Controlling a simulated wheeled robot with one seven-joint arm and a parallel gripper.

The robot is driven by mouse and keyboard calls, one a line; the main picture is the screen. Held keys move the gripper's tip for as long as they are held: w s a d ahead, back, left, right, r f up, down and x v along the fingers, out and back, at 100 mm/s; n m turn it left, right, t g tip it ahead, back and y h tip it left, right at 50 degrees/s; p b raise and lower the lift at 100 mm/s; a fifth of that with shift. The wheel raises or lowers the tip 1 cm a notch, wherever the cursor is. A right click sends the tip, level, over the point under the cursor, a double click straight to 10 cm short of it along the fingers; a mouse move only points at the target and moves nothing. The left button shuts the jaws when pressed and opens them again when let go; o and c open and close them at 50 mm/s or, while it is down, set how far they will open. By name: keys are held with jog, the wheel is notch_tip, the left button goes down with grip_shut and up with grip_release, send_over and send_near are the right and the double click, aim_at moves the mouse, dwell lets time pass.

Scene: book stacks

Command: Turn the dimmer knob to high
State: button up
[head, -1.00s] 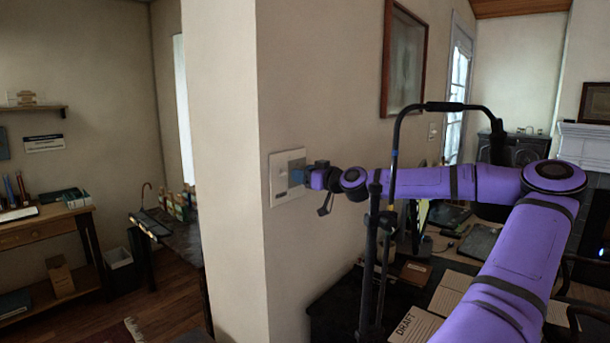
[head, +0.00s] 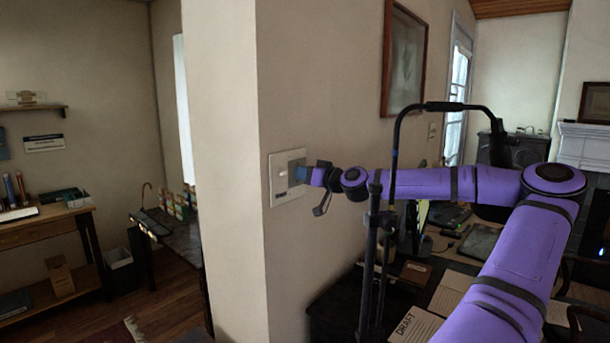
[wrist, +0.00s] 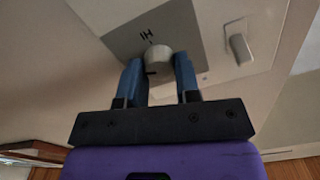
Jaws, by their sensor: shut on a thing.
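The dimmer knob (wrist: 159,58) is a pale round knob on a grey panel of the wall plate, in the wrist view. A dark mark shows on its lower left, on the side away from the "HI" label (wrist: 146,36). My gripper (wrist: 159,66) has one blue finger on each side of the knob and is shut on it. In the head view my gripper (head: 308,175) reaches in from the right to the wall plate (head: 276,196). The fingers hide the knob's sides in the wrist view.
A white rocker or toggle switch (wrist: 240,48) sits beside the knob on the same plate. A black lamp arm (head: 394,140) arches in front of my arm. A desk with papers (head: 418,325) lies below. A framed picture (head: 405,62) hangs on the wall.

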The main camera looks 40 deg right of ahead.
jog(key=shift+d+f+m, duration=0.1)
jog(key=shift+f+m, duration=0.05)
jog(key=shift+m, duration=7.35)
jog(key=o, duration=0.9)
jog(key=s, duration=0.3)
jog(key=s+d, duration=0.1)
jog(key=s, duration=0.6)
jog(key=shift+s+d, duration=0.25)
jog(key=shift+s, duration=0.1)
